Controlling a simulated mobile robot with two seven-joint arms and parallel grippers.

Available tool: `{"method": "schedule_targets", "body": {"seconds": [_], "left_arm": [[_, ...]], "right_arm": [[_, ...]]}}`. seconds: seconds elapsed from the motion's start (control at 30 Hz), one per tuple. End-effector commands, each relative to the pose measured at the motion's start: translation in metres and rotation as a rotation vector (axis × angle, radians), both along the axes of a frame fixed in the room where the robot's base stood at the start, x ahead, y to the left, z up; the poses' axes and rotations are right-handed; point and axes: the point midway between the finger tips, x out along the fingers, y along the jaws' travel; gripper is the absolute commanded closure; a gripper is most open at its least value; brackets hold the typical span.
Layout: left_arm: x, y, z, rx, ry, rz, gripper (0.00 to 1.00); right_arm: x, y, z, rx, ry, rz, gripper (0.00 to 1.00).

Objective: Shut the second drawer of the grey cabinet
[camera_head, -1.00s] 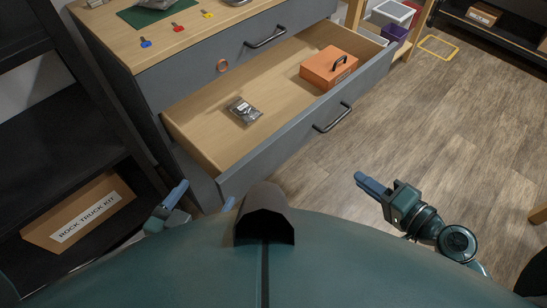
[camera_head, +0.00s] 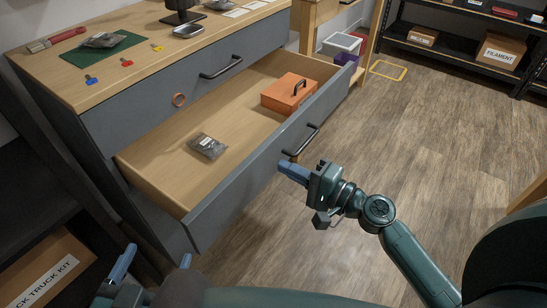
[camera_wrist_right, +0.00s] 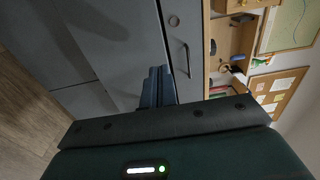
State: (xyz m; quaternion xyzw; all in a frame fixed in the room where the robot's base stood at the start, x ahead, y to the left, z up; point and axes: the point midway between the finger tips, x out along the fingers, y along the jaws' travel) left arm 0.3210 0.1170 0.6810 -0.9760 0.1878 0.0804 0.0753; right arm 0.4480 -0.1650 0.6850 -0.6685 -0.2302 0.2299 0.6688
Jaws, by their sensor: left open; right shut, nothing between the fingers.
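The grey cabinet (camera_head: 140,105) stands at the upper left in the head view. Its second drawer (camera_head: 240,186) is pulled far out, with a black bar handle (camera_head: 302,139) on its front. The drawer holds an orange box (camera_head: 288,94) with a black handle and a small dark packet (camera_head: 207,146). My right gripper (camera_head: 282,168) is shut and empty, its blue fingers pointing at the drawer front just below the handle; I cannot tell if they touch. In the right wrist view its fingers (camera_wrist_right: 157,86) are together before grey panels. My left gripper (camera_head: 155,262) is open and empty at the lower left.
The top drawer (camera_head: 190,88) looks shut. A box labelled for a truck kit (camera_head: 45,270) sits on a dark shelf at the lower left. Open wooden floor (camera_head: 420,140) lies to the right. A yellow frame (camera_head: 388,70) lies on the floor farther back.

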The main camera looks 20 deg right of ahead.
Motion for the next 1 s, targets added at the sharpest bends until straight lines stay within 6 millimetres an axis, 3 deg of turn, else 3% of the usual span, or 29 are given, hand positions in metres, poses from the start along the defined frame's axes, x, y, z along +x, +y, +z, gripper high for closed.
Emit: {"method": "schedule_targets", "body": {"seconds": [0.1,0.3,0.77,1.0], "left_arm": [[-0.001,0.001,0.001,0.003,0.025,0.003,0.2],[-0.002,0.001,-0.001,0.005,0.048,0.003,0.2],[-0.002,0.002,0.0,0.004,0.049,0.006,0.2],[-0.002,0.002,-0.001,0.004,0.046,0.007,0.2]], "right_arm": [[0.017,0.013,0.002,0.0,-0.002,0.0,1.0],[0.031,0.024,0.0,0.0,0.0,-0.001,1.0],[0.034,0.027,0.0,0.0,0.0,0.0,1.0],[0.049,0.038,0.001,0.001,-0.003,0.0,1.0]]}}
